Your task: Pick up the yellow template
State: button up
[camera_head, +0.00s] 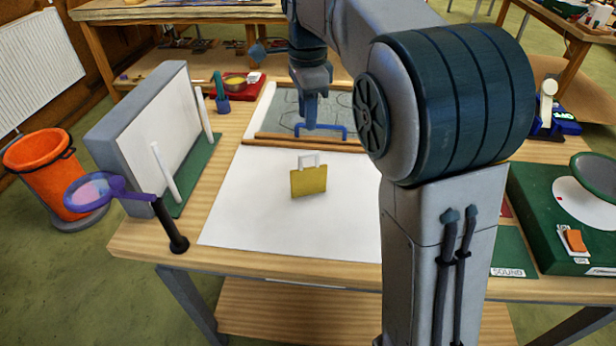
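The yellow template (308,182) is a small flat yellow plate with a white loop handle (309,155) at its top. It rests on the white sheet (240,215) near the middle of the bench and appears to stand upright. My gripper (320,131) is blue and hangs behind and above the template in the picture, apart from it. Its fingers are spread wide at the two ends of a crossbar, with nothing between them.
Wooden strips (290,138) lie behind the template, before a grey leaded panel (285,108). A light box (150,115) and a magnifier (95,190) stand at left. A green machine (545,220) stands at right. The sheet around the template is clear.

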aim_at(309, 153)
notch_tip(309, 153, down, 8)
jog(key=shift+s+d+f, duration=0.1)
jog(key=shift+f, duration=1.25)
jog(key=shift+s+d+f, duration=0.1)
jog(key=shift+f, duration=1.25)
grip_shut()
